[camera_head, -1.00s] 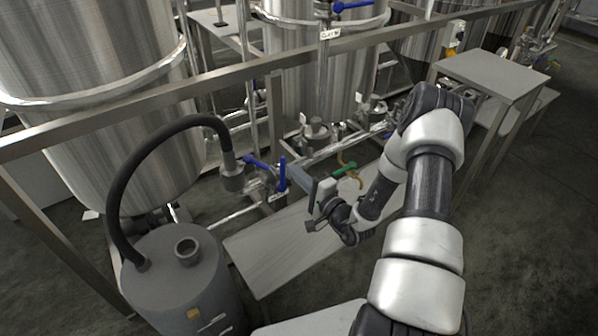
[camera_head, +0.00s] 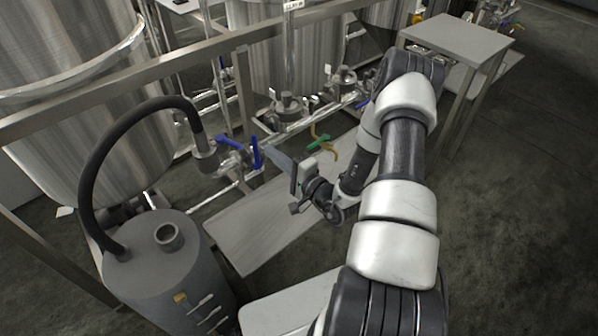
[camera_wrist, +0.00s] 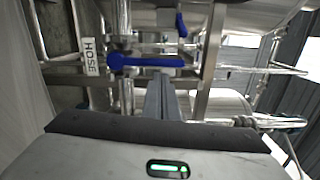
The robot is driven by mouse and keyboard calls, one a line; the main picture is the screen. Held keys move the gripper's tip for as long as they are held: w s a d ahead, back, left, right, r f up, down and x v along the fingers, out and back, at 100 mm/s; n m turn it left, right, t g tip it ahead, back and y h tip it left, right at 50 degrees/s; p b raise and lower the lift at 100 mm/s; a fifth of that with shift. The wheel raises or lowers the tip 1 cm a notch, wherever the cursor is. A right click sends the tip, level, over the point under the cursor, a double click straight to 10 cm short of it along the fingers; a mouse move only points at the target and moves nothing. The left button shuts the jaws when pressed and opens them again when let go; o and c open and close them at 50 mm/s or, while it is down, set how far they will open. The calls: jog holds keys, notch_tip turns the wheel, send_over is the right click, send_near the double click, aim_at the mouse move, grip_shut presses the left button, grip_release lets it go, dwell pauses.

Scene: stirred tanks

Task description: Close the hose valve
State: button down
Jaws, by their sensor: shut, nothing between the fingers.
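The hose valve has a blue lever handle (camera_head: 256,152) that stands upright in the head view. In the wrist view this blue handle (camera_wrist: 145,60) lies across the picture, with a white "HOSE" label (camera_wrist: 90,57) by its left end. My gripper (camera_head: 270,150) is shut and empty, its fingers pointing left at the handle. In the wrist view the fingertips (camera_wrist: 163,76) show just below the handle's right part; I cannot tell whether they touch it. A second blue handle (camera_head: 230,141) sits just left of it, and also shows in the wrist view (camera_wrist: 181,25).
A grey drum (camera_head: 160,265) with a black hose (camera_head: 95,160) stands at the left. A metal rail (camera_head: 150,75) crosses in front of the steel tanks. A green-handled valve (camera_head: 318,142) is behind my gripper. A low platform (camera_head: 245,225) lies below.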

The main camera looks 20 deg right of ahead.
jog(key=v, duration=1.4)
jog(key=shift+s+d+p, duration=0.15)
jog(key=shift+s+p, duration=0.1)
jog(key=shift+p, duration=0.05)
